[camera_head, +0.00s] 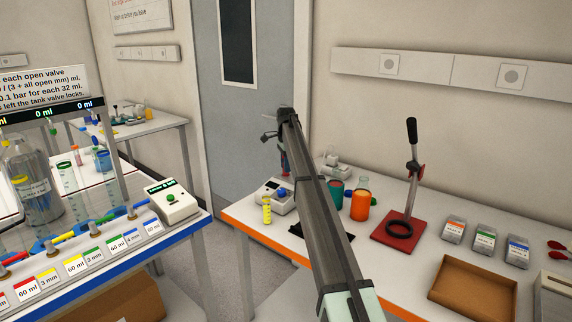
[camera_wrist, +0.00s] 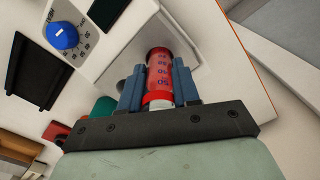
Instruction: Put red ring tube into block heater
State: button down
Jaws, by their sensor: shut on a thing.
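A red tube with printed markings and a white end (camera_wrist: 158,75) is held between the blue fingers of my gripper (camera_wrist: 158,88) in the wrist view. My gripper (camera_head: 284,164) also shows in the head view, small and partly hidden by my arm, above the back of the block heater. The block heater (camera_head: 278,206) is a white box with a blue knob on the right table. In the wrist view the heater (camera_wrist: 120,42) shows its blue knob and dark display. The tube and fingers cover part of its top, so I cannot tell whether the tube touches a well.
A teal beaker (camera_head: 335,192) and an orange beaker (camera_head: 361,205) stand right of the heater. A red-based stand (camera_head: 393,238) and a cardboard tray (camera_head: 470,290) are farther right.

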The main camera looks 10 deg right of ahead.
jog(key=shift+f, duration=1.1)
dwell(0.7)
jog(key=shift+r, duration=0.25)
jog(key=shift+r, duration=1.95)
jog(key=shift+f, duration=2.25)
dwell(0.8)
jog(key=shift+r, duration=0.25)
jog(key=shift+r, duration=2)
